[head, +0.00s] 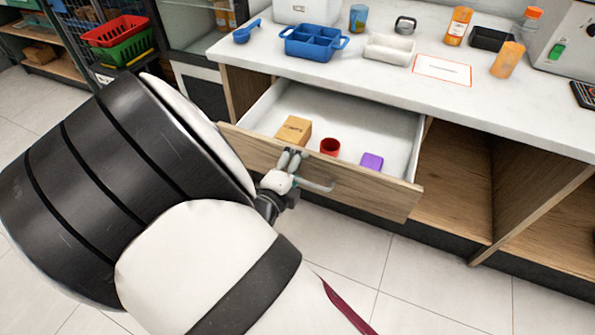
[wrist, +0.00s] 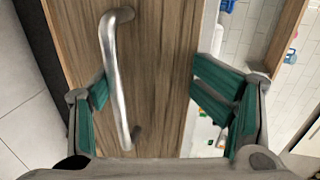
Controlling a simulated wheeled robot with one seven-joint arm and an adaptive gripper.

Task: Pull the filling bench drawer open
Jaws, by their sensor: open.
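The bench drawer (head: 375,183) is pulled well out from under the white worktop, and its inside shows. Its front is wood-grained, with a metal bar handle (head: 321,187). In the wrist view the handle (wrist: 113,80) runs lengthwise in front of the wooden drawer front (wrist: 165,60). My gripper (wrist: 150,82) is open, with green-padded fingers either side of the handle. The handle is close to the left finger; the right finger is well apart from it, by the drawer front's edge. In the head view my gripper (head: 290,160) is at the drawer front, partly hidden by my arm.
Inside the drawer are a tan box (head: 294,130), a red cup (head: 330,147) and a purple box (head: 372,161). The worktop (head: 350,80) holds a blue divided tray (head: 312,44), a white tray (head: 390,50) and bottles. Open shelving (head: 455,185) is at right. Floor in front is clear.

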